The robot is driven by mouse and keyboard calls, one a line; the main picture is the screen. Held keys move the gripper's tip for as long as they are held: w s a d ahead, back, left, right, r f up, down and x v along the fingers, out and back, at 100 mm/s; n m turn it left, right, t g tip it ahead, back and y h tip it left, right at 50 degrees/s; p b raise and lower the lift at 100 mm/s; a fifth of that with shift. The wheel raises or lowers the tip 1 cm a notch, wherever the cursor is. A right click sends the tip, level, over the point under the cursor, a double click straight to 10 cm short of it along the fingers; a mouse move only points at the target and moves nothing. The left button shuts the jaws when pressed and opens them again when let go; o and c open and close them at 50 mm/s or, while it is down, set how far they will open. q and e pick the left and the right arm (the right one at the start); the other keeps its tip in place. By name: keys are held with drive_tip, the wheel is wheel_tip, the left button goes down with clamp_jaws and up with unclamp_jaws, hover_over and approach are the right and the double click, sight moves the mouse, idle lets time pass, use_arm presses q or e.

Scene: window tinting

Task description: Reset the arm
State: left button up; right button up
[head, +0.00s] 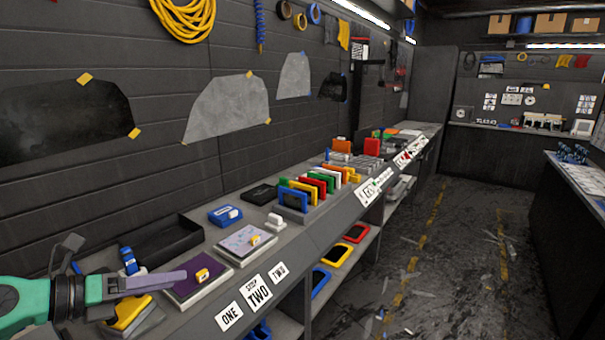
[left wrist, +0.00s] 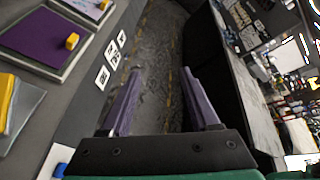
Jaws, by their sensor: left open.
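My left gripper (left wrist: 160,108) shows in the left wrist view with its two purple fingers spread apart and nothing between them. The floor shows in the gap. In the head view the left gripper (head: 150,280) comes in from the lower left, above the near end of the long bench. One purple finger lies across the view of a purple pad (head: 196,290). I cannot tell whether it touches the pad. The purple pad with a yellow block (left wrist: 72,41) also shows at the upper left of the left wrist view. My right gripper is out of view.
The long grey bench (head: 310,222) carries a black tray (head: 160,247), a lilac sheet (head: 240,243) with a small block, and a rack of coloured cards (head: 310,188). Tint film pieces (head: 228,106) are taped on the wall. The aisle floor (head: 440,260) is open, with scattered scraps.

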use_arm(q)
drive_tip(key=w+a+n+t+y, duration=0.25)
drive_tip(key=n+t+y, duration=0.2)
drive_tip(key=n, duration=0.55)
drive_tip(key=w+a+n+t+y, duration=0.1)
drive_tip(key=a+n+t+y, duration=0.3)
drive_tip(key=n, duration=0.5)
drive_tip(key=s+a+f+n+g+y, duration=0.1)
drive_tip(key=s+f+n+g+y, duration=0.15)
drive_tip(key=f+n, duration=0.3)
drive_tip(key=s+a+f+n+g+y, duration=0.1)
drive_tip(key=s+f+n+g+y, duration=0.15)
drive_tip(key=f+n, duration=0.35)
drive_tip(key=s+d+f+n+g+h, duration=0.2)
drive_tip(key=s+d+f+g, duration=0.35)
drive_tip(key=s+f, duration=0.25)
drive_tip(key=s+d+f+n+g+h, duration=0.1)
drive_tip(key=s+d+f+g+h, duration=0.25)
drive_tip(key=s+d+f, duration=0.35)
wheel_tip(320, 180, down, 23)
drive_tip(key=s+a+g+y, duration=0.1)
drive_tip(key=s+g, duration=0.1)
drive_tip(key=s+a+f+g, duration=0.1)
drive_tip(key=s+a+f, duration=0.2)
drive_tip(key=s+f, duration=1.2)
drive_tip(key=shift+s+f, duration=0.25)
drive_tip(key=shift+s, duration=1)
